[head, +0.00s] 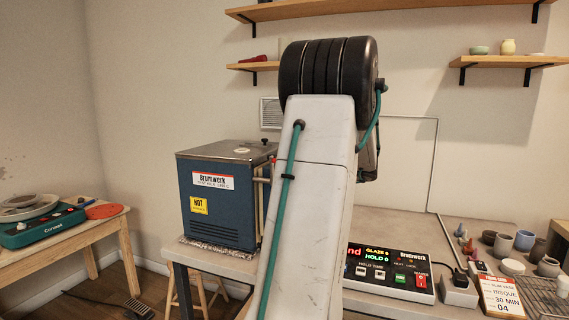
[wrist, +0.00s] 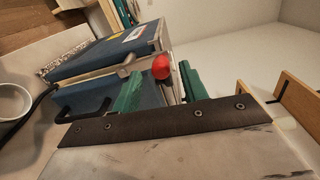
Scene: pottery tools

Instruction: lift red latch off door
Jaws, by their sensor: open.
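The blue kiln (head: 215,205) stands on a table left of my arm, with its door side turned partly toward the arm. The red latch knob (wrist: 161,66) is a round ball on a grey metal latch piece (wrist: 127,68) at the kiln's edge. In the head view, a small red spot of the latch (head: 273,161) shows just beside my arm. My gripper (wrist: 160,78) is open, with one green finger on each side of the knob in the wrist view. Whether either finger touches it, I cannot tell. My arm hides the gripper in the head view.
A control box (head: 389,272) with a lit display sits right of my arm. A black handle (wrist: 84,110) juts from the kiln near the left finger. Shelves (head: 390,8) hang above.

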